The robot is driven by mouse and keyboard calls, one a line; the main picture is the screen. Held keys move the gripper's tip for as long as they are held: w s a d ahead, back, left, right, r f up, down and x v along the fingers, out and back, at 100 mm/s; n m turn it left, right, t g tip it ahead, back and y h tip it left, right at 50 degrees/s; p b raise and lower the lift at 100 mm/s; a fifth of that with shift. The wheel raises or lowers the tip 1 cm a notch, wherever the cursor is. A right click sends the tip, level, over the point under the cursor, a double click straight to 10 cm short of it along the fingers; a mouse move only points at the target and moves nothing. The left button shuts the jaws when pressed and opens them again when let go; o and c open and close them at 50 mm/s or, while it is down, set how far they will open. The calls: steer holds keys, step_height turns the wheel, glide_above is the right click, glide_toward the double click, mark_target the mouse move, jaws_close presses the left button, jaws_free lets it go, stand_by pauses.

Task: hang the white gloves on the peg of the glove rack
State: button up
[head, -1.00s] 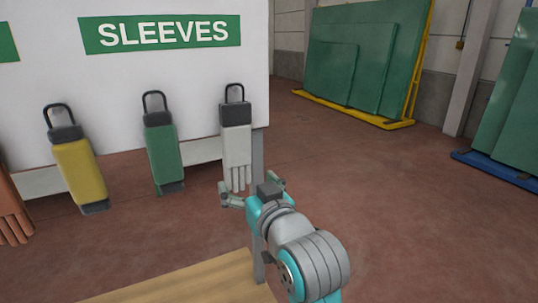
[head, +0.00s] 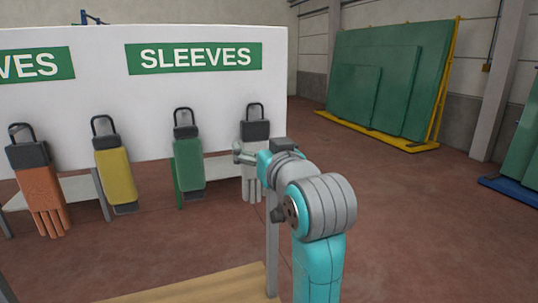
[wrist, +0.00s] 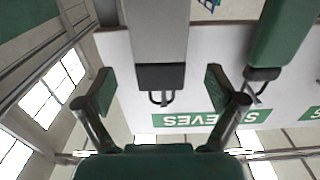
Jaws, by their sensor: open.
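The white gloves (head: 250,188) have a dark grey cuff and a black loop. They hang fingers down against the right end of the white rack board (head: 98,50), under the SLEEVES sign (head: 195,56). In the wrist view, which is upside down, my gripper (wrist: 158,82) is open, with one finger to each side of the gloves' cuff (wrist: 160,77). Neither finger visibly touches it.
Orange gloves (head: 42,190), a yellow sleeve (head: 116,176) and a green sleeve (head: 189,163) hang leftward along the board. A wooden surface (head: 200,285) is at the bottom. Glass sheets (head: 390,75) stand on a yellow rack behind right. The floor between is clear.

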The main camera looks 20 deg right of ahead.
mark_target(256, 137)
steer(key=shift+w, duration=2.25)
steer(key=c, duration=1.3)
steer(key=shift+o, duration=0.2)
steer(key=shift+r, duration=0.1)
steer(key=shift+r, duration=0.45)
